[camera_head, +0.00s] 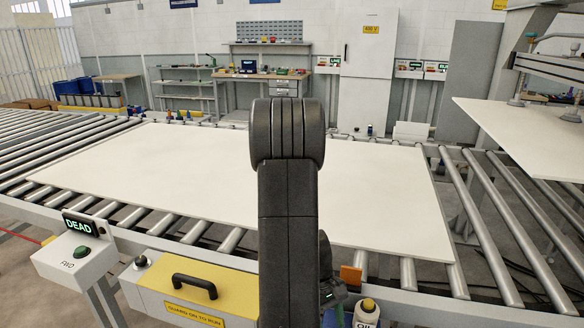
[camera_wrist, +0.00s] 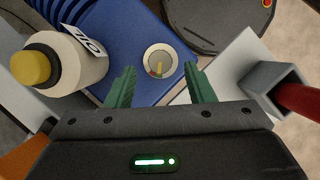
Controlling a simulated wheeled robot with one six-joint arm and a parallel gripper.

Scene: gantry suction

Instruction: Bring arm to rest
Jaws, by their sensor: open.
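My arm (camera_head: 288,200) stands upright in the middle of the head view, folded down in front of the conveyor. My gripper (camera_wrist: 160,72) shows in the wrist view with its two green fingers apart and nothing between them. Beyond the fingertips is a blue body with a small round gauge (camera_wrist: 160,61) on it.
An oil bottle (camera_wrist: 66,62) with a yellow cap stands left of the fingers; a red bar in a grey socket (camera_wrist: 272,88) is at right. A white sheet (camera_head: 180,170) lies on the rollers. Another sheet (camera_head: 535,135) hangs under suction cups. A yellow guard (camera_head: 195,285) is at front.

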